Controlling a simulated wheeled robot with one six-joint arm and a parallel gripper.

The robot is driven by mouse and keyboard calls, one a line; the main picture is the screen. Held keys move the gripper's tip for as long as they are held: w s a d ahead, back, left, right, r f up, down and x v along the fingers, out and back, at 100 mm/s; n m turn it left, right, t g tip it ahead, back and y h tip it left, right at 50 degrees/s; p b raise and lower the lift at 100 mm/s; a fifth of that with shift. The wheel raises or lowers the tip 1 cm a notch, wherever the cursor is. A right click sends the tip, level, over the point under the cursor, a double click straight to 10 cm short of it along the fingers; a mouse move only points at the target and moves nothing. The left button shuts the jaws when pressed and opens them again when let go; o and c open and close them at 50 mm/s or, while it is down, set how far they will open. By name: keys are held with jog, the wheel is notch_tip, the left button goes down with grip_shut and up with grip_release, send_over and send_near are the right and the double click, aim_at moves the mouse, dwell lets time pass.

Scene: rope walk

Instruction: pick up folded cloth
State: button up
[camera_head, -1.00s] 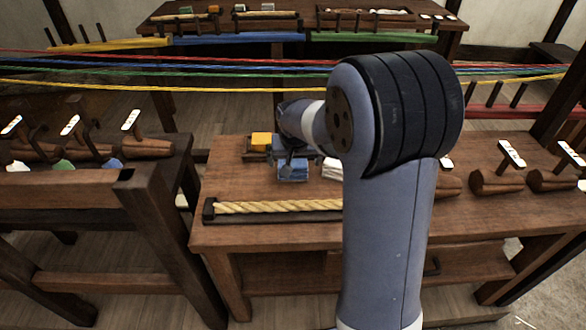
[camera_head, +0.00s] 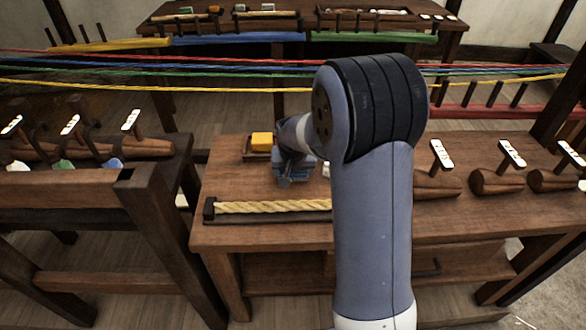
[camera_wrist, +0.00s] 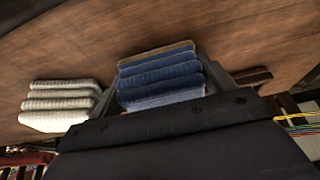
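A blue folded cloth (camera_wrist: 160,75), stacked in several layers with a brownish layer at one edge, lies on the wooden bench. My gripper (camera_wrist: 165,80) has one finger on each side of it in the wrist view. The fingers are spread about the cloth's width; I cannot see a firm pinch. In the head view my gripper (camera_head: 295,170) is low at the bench and covers much of the blue cloth (camera_head: 292,183). A white folded cloth (camera_wrist: 62,103) lies beside it, outside the left finger in the wrist view.
A yellow block-like item (camera_head: 262,141) sits just left of my gripper. A thick rope piece (camera_head: 270,207) in a dark holder lies in front. Wooden tools with white tags (camera_head: 441,154) stand to the right. Coloured strands (camera_head: 200,70) stretch across behind the bench.

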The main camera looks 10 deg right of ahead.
jog(key=c, duration=0.5)
notch_tip(320, 180, up, 10)
jog(key=shift+r+p, duration=0.1)
jog(key=shift+p, duration=0.3)
jog(key=o, duration=0.5)
jog(key=shift+c, duration=1.4)
